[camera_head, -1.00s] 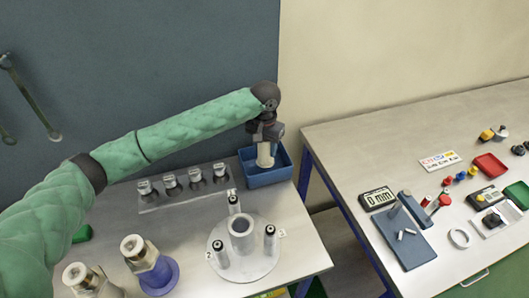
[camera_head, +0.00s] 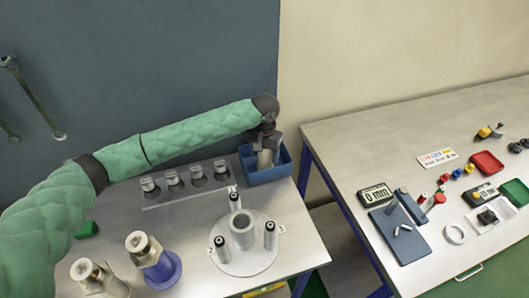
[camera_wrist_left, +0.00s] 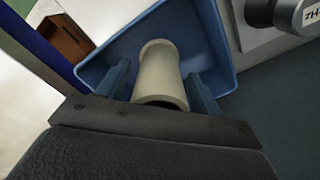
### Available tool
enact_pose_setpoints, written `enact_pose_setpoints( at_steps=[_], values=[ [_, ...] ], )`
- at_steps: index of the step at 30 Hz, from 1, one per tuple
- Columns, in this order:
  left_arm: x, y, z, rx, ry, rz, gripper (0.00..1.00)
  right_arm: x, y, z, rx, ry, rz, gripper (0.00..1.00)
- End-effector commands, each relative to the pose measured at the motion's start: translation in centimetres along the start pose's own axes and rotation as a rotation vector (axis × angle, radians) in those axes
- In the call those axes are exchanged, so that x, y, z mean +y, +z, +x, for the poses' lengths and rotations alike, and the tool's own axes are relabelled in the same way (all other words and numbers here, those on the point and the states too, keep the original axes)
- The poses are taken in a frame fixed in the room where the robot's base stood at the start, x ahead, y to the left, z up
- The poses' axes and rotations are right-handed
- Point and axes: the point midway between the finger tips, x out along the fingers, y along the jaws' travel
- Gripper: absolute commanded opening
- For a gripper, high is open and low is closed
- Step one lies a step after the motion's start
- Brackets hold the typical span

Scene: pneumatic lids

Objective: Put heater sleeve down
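The heater sleeve (camera_head: 264,159) is a pale beige tube in the blue bin (camera_head: 269,176) at the back right corner of the near table. It leans a little in the head view. The left wrist view shows the sleeve (camera_wrist_left: 160,72) between my left gripper's fingers (camera_wrist_left: 161,85), its near open end towards the palm. The fingers stand on either side of it with what looks like a narrow gap, so the gripper appears open. My left gripper (camera_head: 267,143) is over the bin from above. The sleeve's contact with the bin floor is hidden. My right gripper is out of view.
Left of the bin is a rack (camera_head: 186,186) with several metal lids. In front stands a round plate (camera_head: 245,262) with a grey cylinder and black-topped posts. Metal-capped fittings (camera_head: 152,258) stand at the front left. A second table (camera_head: 350,145) lies right, across a gap.

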Motion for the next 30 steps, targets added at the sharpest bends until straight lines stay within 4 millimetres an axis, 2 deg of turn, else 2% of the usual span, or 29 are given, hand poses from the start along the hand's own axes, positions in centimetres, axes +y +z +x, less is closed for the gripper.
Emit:
enact_pose_setpoints(
  at_steps=[8, 13, 15, 19, 30],
  values=[
    [0.0, 0.0, -0.1, 0.0, 0.0, 0.0, 0.65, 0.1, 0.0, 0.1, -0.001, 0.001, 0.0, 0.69],
    [0.0, -0.1, -1.1, 0.002, 0.0, -0.001, 0.65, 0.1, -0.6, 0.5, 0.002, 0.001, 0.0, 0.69],
    [0.0, 0.0, -2.0, 0.002, 0.0, 0.0, 0.65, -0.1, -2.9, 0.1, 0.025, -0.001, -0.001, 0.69],
    [0.0, -0.1, -4.5, 0.004, 0.0, 0.001, 0.65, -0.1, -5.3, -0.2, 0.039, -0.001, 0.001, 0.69],
    [0.1, -0.1, -10.1, 0.002, 0.0, 0.001, 0.65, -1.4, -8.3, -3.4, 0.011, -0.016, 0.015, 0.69]
  ],
)
